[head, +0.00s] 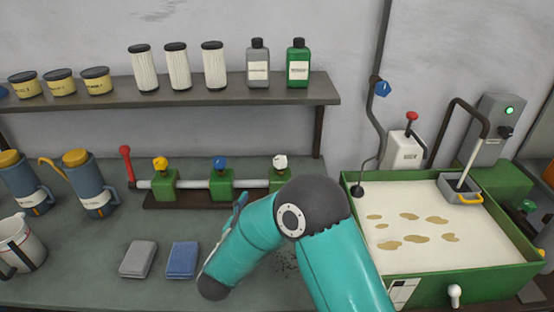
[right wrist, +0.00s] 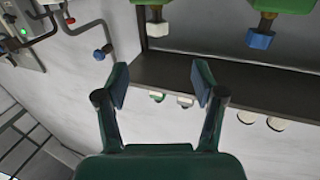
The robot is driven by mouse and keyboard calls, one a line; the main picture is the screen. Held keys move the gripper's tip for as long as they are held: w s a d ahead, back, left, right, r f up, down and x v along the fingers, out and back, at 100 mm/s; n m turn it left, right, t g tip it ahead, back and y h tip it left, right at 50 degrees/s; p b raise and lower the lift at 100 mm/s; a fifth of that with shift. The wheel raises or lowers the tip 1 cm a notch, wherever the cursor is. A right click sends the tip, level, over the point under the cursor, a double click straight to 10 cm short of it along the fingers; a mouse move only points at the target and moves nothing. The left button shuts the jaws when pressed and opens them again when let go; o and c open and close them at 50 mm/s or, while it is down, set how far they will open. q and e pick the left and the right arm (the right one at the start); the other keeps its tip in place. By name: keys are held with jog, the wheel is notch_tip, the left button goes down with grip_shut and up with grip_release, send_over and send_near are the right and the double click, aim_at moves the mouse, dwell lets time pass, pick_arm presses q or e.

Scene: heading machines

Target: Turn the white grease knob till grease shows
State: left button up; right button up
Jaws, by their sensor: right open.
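The white grease knob (head: 280,161) sits on top of the right-hand green valve block (head: 283,183) of a row on a pipe. Its block is partly hidden behind my right arm in the head view. The white knob also shows near the top of the upside-down right wrist view (right wrist: 155,28). My right gripper (right wrist: 160,85) is open with nothing between its fingers, and the knob stands beyond the fingertips, apart from them. In the head view my right arm mostly hides this gripper. My left gripper is not in view.
A blue knob (head: 220,162) and a yellow knob (head: 160,163) stand on the same pipe, with a red lever (head: 127,166) at its left end. A shelf (head: 200,102) with bottles and filters hangs above. A green tray (head: 352,205) with stained white lining stands right.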

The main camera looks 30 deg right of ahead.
aim_at(278, 167)
jog(key=p+x, duration=0.5)
jog(key=x, duration=1.2)
jog(key=shift+s+d, duration=0.2)
